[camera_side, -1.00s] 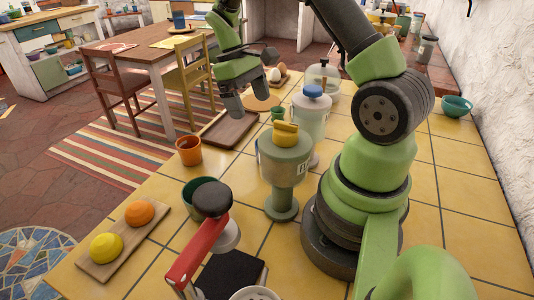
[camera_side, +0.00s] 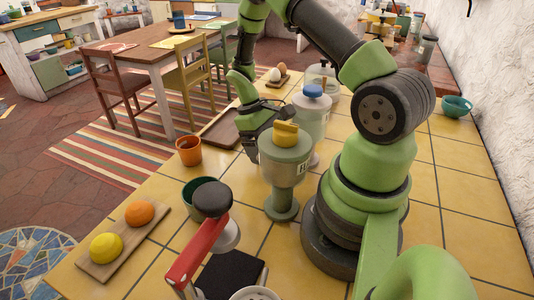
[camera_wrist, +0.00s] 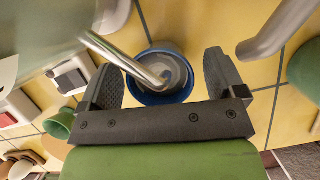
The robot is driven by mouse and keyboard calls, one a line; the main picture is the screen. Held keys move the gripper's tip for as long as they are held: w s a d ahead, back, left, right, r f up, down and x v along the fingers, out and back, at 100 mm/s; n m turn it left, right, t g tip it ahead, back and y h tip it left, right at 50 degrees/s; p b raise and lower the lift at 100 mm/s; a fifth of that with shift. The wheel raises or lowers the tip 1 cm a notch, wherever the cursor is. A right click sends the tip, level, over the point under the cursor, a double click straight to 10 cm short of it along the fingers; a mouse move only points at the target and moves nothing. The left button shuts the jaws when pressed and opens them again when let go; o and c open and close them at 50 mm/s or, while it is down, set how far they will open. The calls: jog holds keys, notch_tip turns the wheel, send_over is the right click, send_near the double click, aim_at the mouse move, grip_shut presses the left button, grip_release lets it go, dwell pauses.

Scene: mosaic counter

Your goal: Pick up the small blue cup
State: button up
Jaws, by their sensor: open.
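The small blue cup (camera_wrist: 184,90) shows in the wrist view, with its open top facing the camera and a curved metal spout (camera_wrist: 122,60) reaching over it. My gripper (camera_wrist: 163,70) is open, with one finger on each side of the cup in the picture. Gaps show between the cup and both fingers, and I cannot tell how far below them it is. In the side view my gripper (camera_side: 258,135) is low behind the yellow-topped dispenser (camera_side: 286,158), which partly hides it. The cup is hidden in the side view.
A blue-topped dispenser (camera_side: 314,105) stands close behind the yellow-topped one. An orange cup (camera_side: 189,151), a green cup (camera_side: 196,192) and a brown tray (camera_side: 219,132) are to the left. A second metal bar (camera_wrist: 275,32) shows at the right in the wrist view.

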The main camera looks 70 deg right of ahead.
jog(key=c, duration=1.1)
jog(key=shift+r, duration=0.1)
jog(key=shift+r, duration=0.55)
jog(key=w, duration=0.4)
jog(key=shift+w+d+r, duration=0.1)
jog(key=shift+d+r, duration=0.2)
jog(key=shift+r, duration=0.1)
notch_tip(320, 180, up, 13)
jog(key=x, duration=0.9)
jog(key=shift+w+f, duration=0.35)
jog(key=shift+f, duration=0.05)
dwell(2.4)
jog(key=shift+s+f, duration=0.1)
jog(key=shift+f, duration=0.15)
